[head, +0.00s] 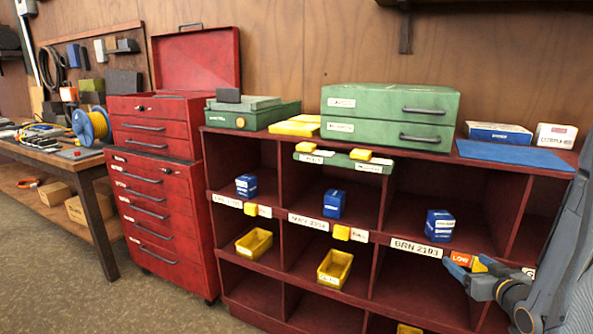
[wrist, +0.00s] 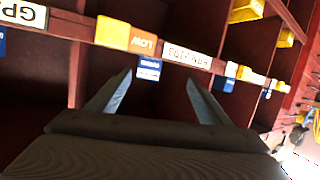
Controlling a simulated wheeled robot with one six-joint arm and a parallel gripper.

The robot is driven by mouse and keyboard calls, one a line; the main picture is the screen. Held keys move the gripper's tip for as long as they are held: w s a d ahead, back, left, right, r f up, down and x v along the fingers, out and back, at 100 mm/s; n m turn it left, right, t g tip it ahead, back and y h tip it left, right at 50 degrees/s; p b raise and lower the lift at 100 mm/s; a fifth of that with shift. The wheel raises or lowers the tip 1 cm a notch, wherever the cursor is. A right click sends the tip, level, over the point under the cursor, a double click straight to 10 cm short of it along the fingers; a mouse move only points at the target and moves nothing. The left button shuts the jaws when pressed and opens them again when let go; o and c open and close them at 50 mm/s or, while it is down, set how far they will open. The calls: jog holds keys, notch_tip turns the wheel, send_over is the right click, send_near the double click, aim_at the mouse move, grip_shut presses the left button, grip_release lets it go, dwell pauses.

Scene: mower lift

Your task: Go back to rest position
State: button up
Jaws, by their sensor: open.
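My gripper (wrist: 158,90) is open in the wrist view, its two blue-grey fingers apart with nothing between them. They point toward the front of the red shelf unit (wrist: 60,55). In the head view my arm comes in from the right edge, and my gripper (head: 482,276) is at the right front of the shelf, near the orange LOW tag (head: 460,258). The wrist view appears upside down; there the LOW tag (wrist: 143,42) and the white BRN label (wrist: 188,53) lie just beyond the fingers. Contact with the shelf cannot be told.
Blue boxes (head: 440,225) and yellow bins (head: 335,268) stand in the shelf compartments. Green cases (head: 390,103) and a blue mat (head: 512,155) lie on top. A red tool cabinet (head: 160,205) and a wooden workbench (head: 60,148) stand left. The floor (head: 70,290) at front left is clear.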

jog(key=a+g, duration=0.7)
jog(key=a, duration=0.7)
jog(key=s+a+r+g+y, duration=0.1)
jog(key=s+a+r+g, duration=0.1)
jog(key=s+a, duration=0.7)
jog(key=s+a+r+g+y, duration=0.1)
jog(key=s+a+r+g, duration=0.1)
jog(key=s+a+g, duration=0.3)
jog(key=s+a, duration=0.3)
jog(key=a, duration=0.1)
jog(key=shift+s+a+n, duration=0.3)
jog(key=shift+s+n, duration=0.05)
jog(key=shift+n, duration=0.05)
